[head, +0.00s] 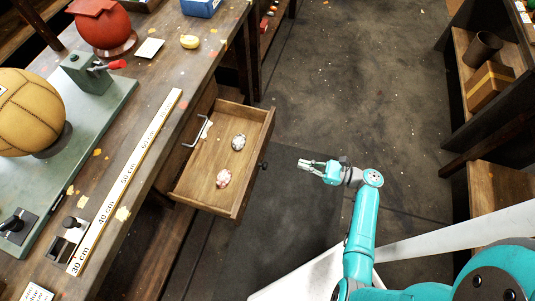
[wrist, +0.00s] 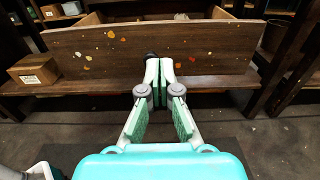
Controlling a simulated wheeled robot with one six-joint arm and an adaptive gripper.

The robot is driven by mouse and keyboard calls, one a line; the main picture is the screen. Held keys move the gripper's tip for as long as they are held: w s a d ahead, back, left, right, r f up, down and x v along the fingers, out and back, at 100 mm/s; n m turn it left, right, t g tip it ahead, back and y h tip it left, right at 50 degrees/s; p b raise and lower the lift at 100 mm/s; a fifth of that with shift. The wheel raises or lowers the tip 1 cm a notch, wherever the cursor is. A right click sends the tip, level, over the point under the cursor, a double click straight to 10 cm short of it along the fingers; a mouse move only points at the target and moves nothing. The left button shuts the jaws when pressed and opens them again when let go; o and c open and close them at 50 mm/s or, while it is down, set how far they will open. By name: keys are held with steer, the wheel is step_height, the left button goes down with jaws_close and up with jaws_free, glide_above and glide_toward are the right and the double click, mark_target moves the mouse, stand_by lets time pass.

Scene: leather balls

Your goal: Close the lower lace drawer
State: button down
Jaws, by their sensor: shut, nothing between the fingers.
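The lower lace drawer (head: 238,113) stands pulled out from the workbench in the head view, with two small patterned bundles, one pale (head: 239,142) and one pinkish (head: 223,178), inside. Its front carries a dark round knob (head: 264,165). In the wrist view the flecked wooden drawer front (wrist: 215,50) spans the picture, the knob (wrist: 150,56) partly hidden behind my fingertips. My gripper (head: 302,163) is to the right of the drawer front in the head view, pointing at it, with a gap between. Its fingers (wrist: 159,68) are together and empty in the wrist view.
The workbench (head: 150,75) holds a ruler (head: 125,180), a green board and leather balls. A silver handle (head: 197,131) shows above the drawer. A cardboard box (wrist: 34,70) sits left of the drawer front. Open floor (head: 350,90) lies around my gripper; shelves stand at right.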

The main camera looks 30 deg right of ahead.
mark_target(260, 153)
steer(key=x, duration=1.3)
steer(key=shift+w+a+f, duration=0.1)
steer(key=shift+w+a, duration=0.05)
steer(key=shift+a, duration=0.05)
steer(key=x, duration=1.9)
steer(key=shift+w+a+f, duration=0.1)
steer(key=shift+w+a, duration=0.15)
